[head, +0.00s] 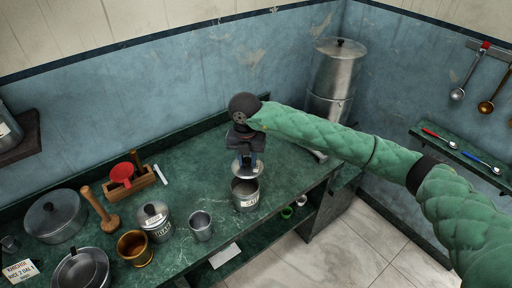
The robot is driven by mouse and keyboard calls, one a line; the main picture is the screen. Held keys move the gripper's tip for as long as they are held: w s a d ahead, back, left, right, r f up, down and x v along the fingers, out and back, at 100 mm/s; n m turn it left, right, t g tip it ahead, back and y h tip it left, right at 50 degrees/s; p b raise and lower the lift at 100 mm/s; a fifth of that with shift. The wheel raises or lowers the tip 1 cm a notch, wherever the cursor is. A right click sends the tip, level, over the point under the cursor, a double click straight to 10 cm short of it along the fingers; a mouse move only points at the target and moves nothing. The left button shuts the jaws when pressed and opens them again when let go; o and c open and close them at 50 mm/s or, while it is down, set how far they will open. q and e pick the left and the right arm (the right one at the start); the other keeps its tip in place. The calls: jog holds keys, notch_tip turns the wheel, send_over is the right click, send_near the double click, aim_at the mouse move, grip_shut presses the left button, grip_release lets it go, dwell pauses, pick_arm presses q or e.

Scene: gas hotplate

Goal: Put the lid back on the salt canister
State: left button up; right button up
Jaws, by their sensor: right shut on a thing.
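The salt canister (248,203) is a metal can with a pale label, standing upright on the green counter near its front edge. Its open top faces up. My right gripper (246,160) comes down above and slightly behind the canister in the head view. It is shut on the lid (243,172), a round metal disc held roughly level. The lid appears just over the canister's back rim, with the open mouth showing below it. I cannot tell the exact gap between them. My left gripper is out of view.
Left of the canister on the counter (188,183) are a metal cup (201,226), a lidded canister (154,220), a brass cup (134,248), a wooden pestle (101,208) and a pot (56,217). A large steel urn (336,75) stands behind right.

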aim_at(244, 169)
jog(key=n, duration=0.1)
jog(key=s+n, duration=0.1)
jog(key=n, duration=0.1)
jog(key=shift+s+a+f, duration=0.15)
jog(key=shift+a, duration=0.2)
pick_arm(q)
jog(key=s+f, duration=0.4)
pick_arm(e)
jog(key=shift+a+n, duration=0.1)
jog(key=shift+n, duration=0.8)
jog(key=shift+a+n, duration=0.1)
jog(key=shift+n, duration=1.6)
jog(key=shift+s+f, duration=0.1)
jog(key=shift+f, duration=2.15)
jog(key=shift+f+b, duration=0.6)
jog(key=shift+b, duration=0.3)
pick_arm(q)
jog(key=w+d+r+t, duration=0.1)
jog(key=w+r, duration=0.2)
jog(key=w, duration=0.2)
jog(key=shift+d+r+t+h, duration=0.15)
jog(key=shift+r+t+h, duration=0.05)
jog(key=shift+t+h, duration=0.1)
pick_arm(e)
jog(key=shift+f, duration=0.3)
